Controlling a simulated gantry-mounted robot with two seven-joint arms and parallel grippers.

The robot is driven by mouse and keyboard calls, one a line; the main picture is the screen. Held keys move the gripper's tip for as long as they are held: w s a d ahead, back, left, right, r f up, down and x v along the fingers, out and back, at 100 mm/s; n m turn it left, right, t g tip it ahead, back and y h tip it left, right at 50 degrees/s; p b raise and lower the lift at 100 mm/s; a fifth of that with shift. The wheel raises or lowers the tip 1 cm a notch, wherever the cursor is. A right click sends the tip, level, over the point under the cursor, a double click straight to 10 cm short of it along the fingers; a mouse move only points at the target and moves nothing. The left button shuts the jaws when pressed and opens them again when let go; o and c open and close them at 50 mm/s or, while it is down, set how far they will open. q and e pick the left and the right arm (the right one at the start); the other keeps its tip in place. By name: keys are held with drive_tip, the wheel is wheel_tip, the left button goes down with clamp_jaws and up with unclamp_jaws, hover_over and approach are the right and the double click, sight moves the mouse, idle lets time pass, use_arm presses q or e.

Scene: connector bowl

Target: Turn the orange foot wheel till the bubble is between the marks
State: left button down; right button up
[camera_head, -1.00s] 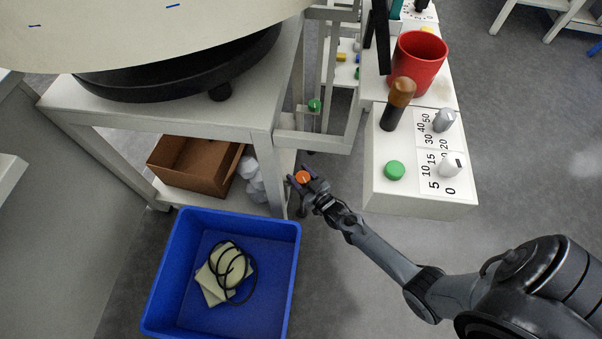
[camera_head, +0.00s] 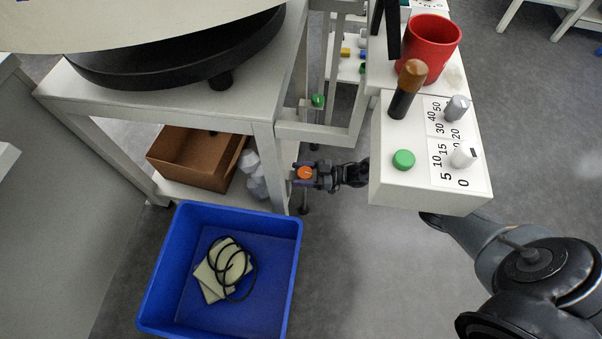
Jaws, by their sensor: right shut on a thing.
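The orange foot wheel (camera_head: 305,173) is a small orange disc at the foot of the grey frame, beside the front right leg of the white table. My right gripper (camera_head: 307,175) is shut on the orange foot wheel, with its fingers around it. My right arm comes in from the lower right, and its middle part is hidden behind the white control box. I cannot make out the bubble or its marks in this view. My left gripper is not in view.
The white control box (camera_head: 430,198) has a green button, a brown-topped lever and grey and white knobs. A red cup (camera_head: 428,50) stands behind them. A large round plate (camera_head: 150,22) overhangs the white table (camera_head: 130,110).

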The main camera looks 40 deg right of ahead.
drive_tip(key=shift+a+r+n+g+y, duration=0.1)
drive_tip(key=shift+a+n+g+y, duration=0.05)
drive_tip(key=shift+n+g+y, duration=0.95)
drive_tip(key=shift+s+g, duration=0.1)
drive_tip(key=shift+g, duration=0.3)
drive_tip(key=o, duration=0.8)
drive_tip(key=shift+a, duration=0.1)
drive_tip(key=shift+o, duration=0.8)
drive_tip(key=shift+a, duration=0.1)
drive_tip(key=v, duration=1)
drive_tip(key=shift+d, duration=0.35)
drive_tip(key=shift+s, duration=0.1)
